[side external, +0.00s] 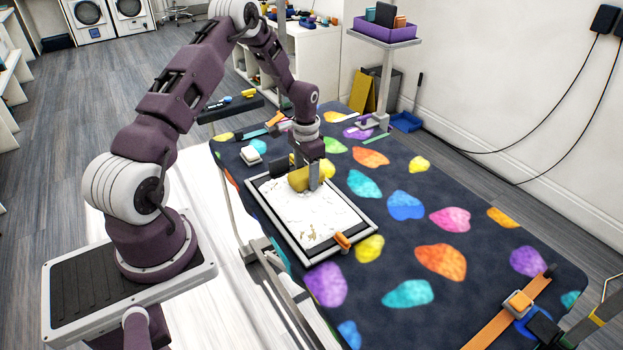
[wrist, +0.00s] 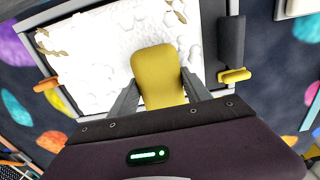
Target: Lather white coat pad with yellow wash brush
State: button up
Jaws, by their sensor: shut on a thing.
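The white coat pad (side external: 312,218) lies in a grey frame on the patterned table. Its surface is mostly white and lumpy, with some brownish patches near the front edge; it also shows in the wrist view (wrist: 110,62). My gripper (side external: 312,182) is shut on the yellow wash brush (side external: 299,179), at the far end of the pad. In the wrist view the brush (wrist: 158,75) sits between the two fingers, over the pad. The brush's underside is hidden, so I cannot tell whether it touches the pad.
An orange clip (side external: 343,240) and a dark clamp block (side external: 279,170) sit on the frame's edges. A white block (side external: 250,155) lies left of the frame. An orange strap (side external: 500,318) crosses the front right. The table right of the pad is clear.

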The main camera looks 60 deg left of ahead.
jog(key=a, duration=0.5)
jog(key=shift+d, duration=9.05)
jog(key=shift+s, duration=0.1)
jog(key=shift+s+d, duration=0.35)
jog(key=shift+s, duration=0.65)
jog(key=shift+s+d, duration=0.35)
jog(key=shift+s, duration=0.6)
jog(key=shift+s+d, duration=0.35)
jog(key=shift+s, duration=0.65)
jog(key=shift+a, duration=0.15)
